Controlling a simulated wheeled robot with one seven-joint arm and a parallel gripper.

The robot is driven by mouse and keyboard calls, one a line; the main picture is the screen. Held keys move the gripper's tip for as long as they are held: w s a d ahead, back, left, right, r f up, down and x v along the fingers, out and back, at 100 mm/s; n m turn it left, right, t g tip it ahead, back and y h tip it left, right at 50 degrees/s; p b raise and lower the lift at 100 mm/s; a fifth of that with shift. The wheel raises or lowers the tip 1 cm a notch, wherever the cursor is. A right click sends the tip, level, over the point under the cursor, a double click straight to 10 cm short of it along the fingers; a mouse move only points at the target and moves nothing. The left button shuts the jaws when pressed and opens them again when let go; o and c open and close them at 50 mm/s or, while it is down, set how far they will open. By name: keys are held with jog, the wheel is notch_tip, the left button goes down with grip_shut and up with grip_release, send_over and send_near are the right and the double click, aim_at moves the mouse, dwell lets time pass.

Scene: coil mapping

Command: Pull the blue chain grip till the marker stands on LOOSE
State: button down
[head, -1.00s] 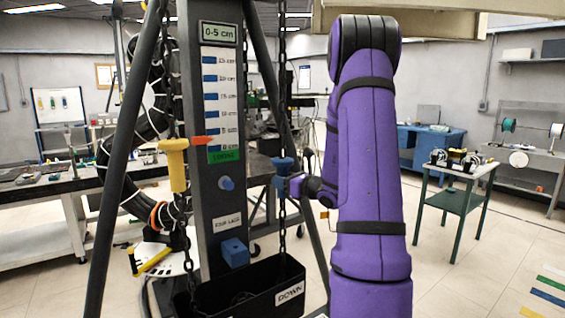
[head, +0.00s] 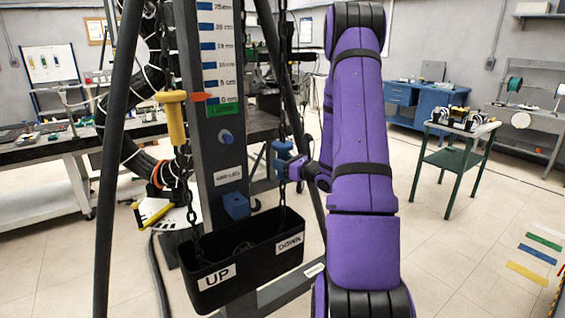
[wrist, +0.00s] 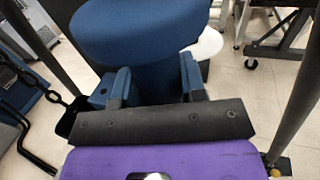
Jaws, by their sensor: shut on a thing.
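The orange marker (head: 202,97) points right at the scale (head: 209,50), at about the 0 cm line. It stands just above the green band (head: 221,110) at the scale's foot, whose lettering is too small to read surely.
A yellow grip (head: 175,118) hangs on the left-hand chain. A black chain bin (head: 245,262) labelled UP and DOWN stands below both chains. Dark stand legs (head: 118,150) flank the post. A small green table (head: 450,158) stands apart at the right, with open floor between.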

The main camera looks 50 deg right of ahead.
jog(key=c, duration=0.7)
grip_release()
jog(key=s, duration=1.1)
jog(key=shift+d, duration=0.4)
jog(key=shift+w, duration=0.15)
